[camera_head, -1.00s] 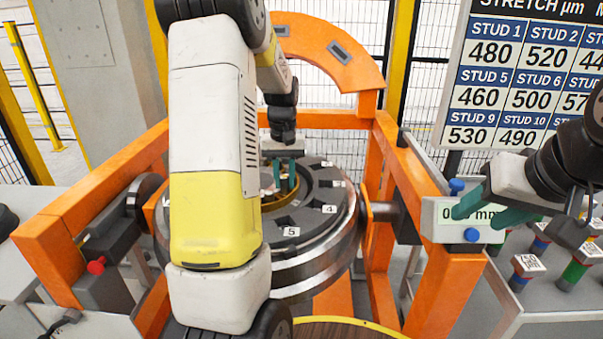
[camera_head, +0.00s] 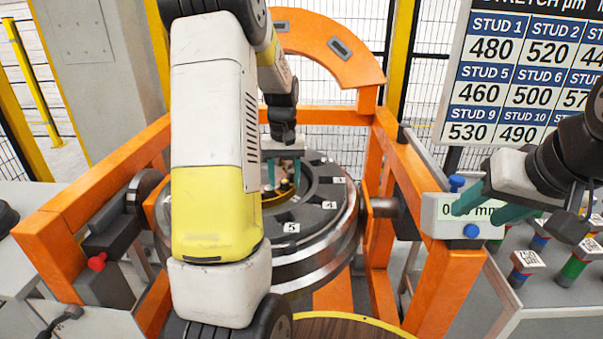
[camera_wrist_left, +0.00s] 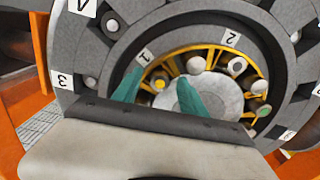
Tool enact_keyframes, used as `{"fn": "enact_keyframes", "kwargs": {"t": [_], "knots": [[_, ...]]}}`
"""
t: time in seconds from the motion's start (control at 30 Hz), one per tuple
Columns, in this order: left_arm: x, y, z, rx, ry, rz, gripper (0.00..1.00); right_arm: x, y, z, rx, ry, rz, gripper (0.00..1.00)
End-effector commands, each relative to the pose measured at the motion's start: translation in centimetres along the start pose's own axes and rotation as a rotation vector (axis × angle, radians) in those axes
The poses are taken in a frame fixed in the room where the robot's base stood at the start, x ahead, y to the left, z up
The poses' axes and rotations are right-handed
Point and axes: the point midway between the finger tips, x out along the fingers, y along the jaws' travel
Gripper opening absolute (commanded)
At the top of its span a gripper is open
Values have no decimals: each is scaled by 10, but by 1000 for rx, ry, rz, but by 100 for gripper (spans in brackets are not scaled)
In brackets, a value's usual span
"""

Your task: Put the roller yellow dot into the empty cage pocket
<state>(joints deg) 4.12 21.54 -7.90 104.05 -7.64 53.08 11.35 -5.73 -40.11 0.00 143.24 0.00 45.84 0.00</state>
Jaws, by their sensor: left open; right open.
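The yellow cage (camera_wrist_left: 213,54) with several rollers in it lies inside the dark ring of the wheelset in the left wrist view; it also shows in the head view (camera_head: 281,199). My left gripper (camera_head: 283,182) is open above the cage, fingers pointing down. A small yellow spot (camera_head: 285,186) shows between the fingers in the head view. I cannot tell for sure which roller has the yellow dot, nor which pocket is empty.
The orange gantry frame (camera_head: 62,236) surrounds the numbered ring (camera_head: 322,219). Several coloured studs (camera_head: 525,266) stand on the right bench. A round wood-topped surface (camera_head: 345,331) is at the front.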

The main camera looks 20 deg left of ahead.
Motion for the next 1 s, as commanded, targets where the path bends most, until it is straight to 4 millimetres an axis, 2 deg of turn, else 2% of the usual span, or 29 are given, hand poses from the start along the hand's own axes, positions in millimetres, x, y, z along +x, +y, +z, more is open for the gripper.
{"fn": "enact_keyframes", "kwargs": {"t": [0.3, 0.5, 1.0], "knots": [[-50, 1, -1, 1, 6, 1, 50, 0, 0, 0, 0, 0, 0, 50], [-72, 0, -1, 0, 4, 1, 50, 0, 0, 0, 0, 0, 0, 50], [-76, 0, 0, 0, 2, 1, 50, 0, 0, 0, 0, 0, 0, 50]]}}
